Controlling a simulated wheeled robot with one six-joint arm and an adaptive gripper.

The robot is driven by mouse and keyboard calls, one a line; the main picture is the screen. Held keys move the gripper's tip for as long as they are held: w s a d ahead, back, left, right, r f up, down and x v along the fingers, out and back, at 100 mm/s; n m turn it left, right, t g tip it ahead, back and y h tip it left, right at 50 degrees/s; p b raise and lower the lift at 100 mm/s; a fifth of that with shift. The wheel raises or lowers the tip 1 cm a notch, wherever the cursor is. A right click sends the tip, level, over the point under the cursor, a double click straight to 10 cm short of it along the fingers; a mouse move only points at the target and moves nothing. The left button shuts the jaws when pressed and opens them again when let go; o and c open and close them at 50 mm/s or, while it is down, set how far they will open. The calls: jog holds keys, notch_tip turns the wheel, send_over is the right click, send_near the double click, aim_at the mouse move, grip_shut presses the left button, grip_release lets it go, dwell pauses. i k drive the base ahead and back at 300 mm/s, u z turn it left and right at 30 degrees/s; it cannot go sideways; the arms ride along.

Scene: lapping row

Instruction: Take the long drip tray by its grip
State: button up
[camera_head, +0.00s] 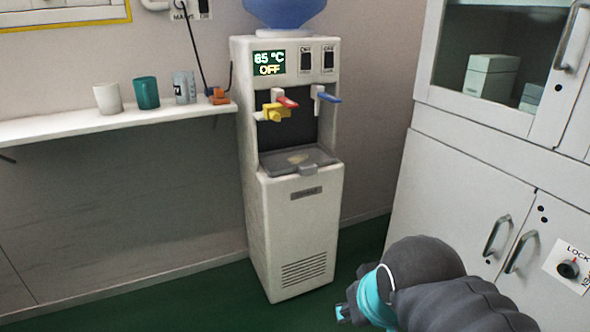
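A grey drip tray (322,157) sits in the dispensing bay of the white water dispenser (290,230). Its small grey grip (308,169) sticks out at the front edge. A pale patch shows on the tray's surface. My gripper (344,311) is low at the bottom of the picture, in front of and to the right of the dispenser's foot, well below the tray and apart from it. My arm hides most of it, so its opening cannot be made out.
Red and blue taps and a yellow piece (277,112) hang above the tray. A shelf (60,130) with a white mug (108,98), a teal mug (146,93) and a patterned mug (184,87) is at left. White cabinets (450,180) with handles stand close at right.

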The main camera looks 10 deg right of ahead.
aim_at(305, 160)
jog(key=k, duration=1.1)
jog(key=u, duration=0.85)
jog(key=i, duration=0.75)
jog(key=u, duration=0.8)
jog(key=i, duration=0.9)
jog(key=z, duration=0.9)
jog(key=i, duration=0.9)
jog(key=z, duration=1)
